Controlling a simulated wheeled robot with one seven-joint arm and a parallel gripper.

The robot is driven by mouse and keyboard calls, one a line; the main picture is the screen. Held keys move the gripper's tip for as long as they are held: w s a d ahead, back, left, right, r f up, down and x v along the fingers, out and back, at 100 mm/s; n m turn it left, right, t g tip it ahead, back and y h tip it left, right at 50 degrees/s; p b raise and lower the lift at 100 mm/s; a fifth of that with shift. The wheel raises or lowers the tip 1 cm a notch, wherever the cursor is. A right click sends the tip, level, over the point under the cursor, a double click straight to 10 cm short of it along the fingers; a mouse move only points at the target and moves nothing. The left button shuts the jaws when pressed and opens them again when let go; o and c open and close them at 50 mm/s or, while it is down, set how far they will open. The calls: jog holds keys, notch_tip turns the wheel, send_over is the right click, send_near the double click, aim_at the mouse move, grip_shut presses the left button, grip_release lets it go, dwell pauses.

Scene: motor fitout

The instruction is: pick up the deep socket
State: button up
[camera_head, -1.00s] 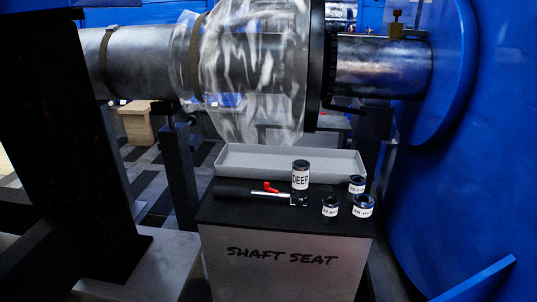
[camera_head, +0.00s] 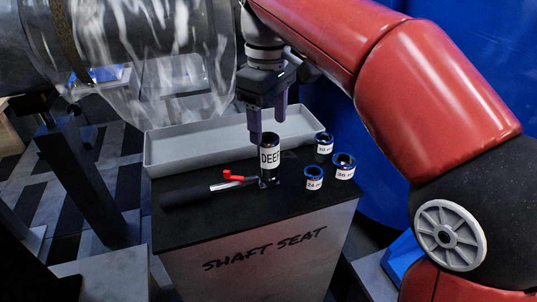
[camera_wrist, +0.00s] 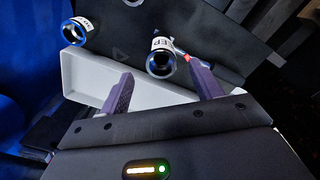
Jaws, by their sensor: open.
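My gripper (camera_head: 268,127) points down just above and behind the socket, open and empty. In the wrist view its purple fingertips (camera_wrist: 160,84) are spread, with the socket just past the gap between them. I see no contact with the socket, though one finger overlaps its top edge in the head view.
A ratchet (camera_head: 195,193) with a red lever lies left of the socket, its head by the socket's base. Smaller labelled sockets (camera_head: 314,179), (camera_head: 344,167), (camera_head: 323,147) stand to the right. A grey tray (camera_head: 190,150) lies behind. A clear-covered shaft assembly (camera_head: 170,50) hangs at upper left.

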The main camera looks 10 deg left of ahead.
aim_at(267, 150)
notch_tip(267, 150, down, 8)
jog(key=shift+a+r+b, duration=0.15)
jog(key=shift+b, duration=0.65)
jog(key=shift+c, duration=0.5)
jog(key=c, duration=1.2)
jog(key=shift+r, duration=0.15)
